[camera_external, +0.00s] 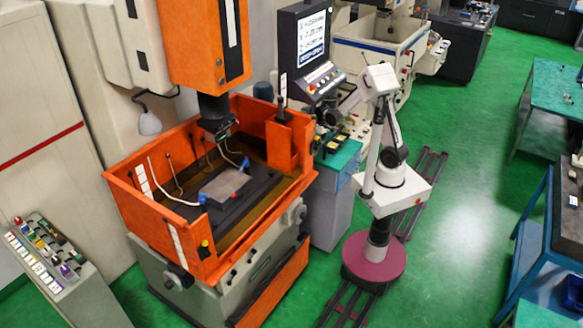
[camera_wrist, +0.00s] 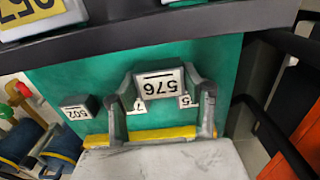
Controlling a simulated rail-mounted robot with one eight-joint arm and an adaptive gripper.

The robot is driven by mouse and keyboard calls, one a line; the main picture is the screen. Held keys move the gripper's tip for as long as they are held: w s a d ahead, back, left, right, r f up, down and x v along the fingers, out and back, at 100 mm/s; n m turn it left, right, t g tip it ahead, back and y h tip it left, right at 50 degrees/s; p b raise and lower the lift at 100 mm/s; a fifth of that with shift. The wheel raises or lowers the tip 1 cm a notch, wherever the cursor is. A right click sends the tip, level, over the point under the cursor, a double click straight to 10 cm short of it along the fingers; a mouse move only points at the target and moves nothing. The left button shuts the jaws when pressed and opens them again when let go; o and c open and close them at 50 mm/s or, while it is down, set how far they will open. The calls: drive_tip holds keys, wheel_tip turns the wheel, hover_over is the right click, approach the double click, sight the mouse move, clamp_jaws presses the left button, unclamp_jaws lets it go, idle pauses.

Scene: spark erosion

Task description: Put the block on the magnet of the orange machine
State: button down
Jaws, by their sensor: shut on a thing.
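The block (camera_wrist: 158,85), grey with a white label reading 576, sits between the two fingers of my gripper (camera_wrist: 160,90) in the wrist view. The fingers are shut on its sides. Whether it still touches the surface beneath is unclear. In the external view my gripper (camera_external: 330,117) is over the small green-topped table beside the orange machine (camera_external: 207,45), and the block is too small to make out. The magnet (camera_external: 225,185), a flat grey plate, lies bare inside the machine's open orange tank (camera_external: 175,220), left of my gripper.
The green tabletop (camera_wrist: 225,60) holds another block labelled 502 (camera_wrist: 75,112) left of my gripper. Further labels show partly behind the fingers. The tank's orange walls, a white hose (camera_external: 160,182) and the machine head (camera_external: 213,108) surround the magnet. A control screen (camera_external: 308,35) stands behind the table.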

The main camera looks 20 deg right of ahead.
drive_tip(key=shift+f, duration=1.75)
drive_tip(key=shift+f, duration=0.2)
drive_tip(key=c, duration=0.9)
unclamp_jaws()
drive_tip(key=shift+c, duration=0.2)
drive_tip(key=shift+r, duration=0.2)
wheel_tip(320, 180, up, 7)
drive_tip(key=shift+f, duration=0.2)
drive_tip(key=shift+r, duration=0.5)
drive_tip(key=shift+c, duration=1.1)
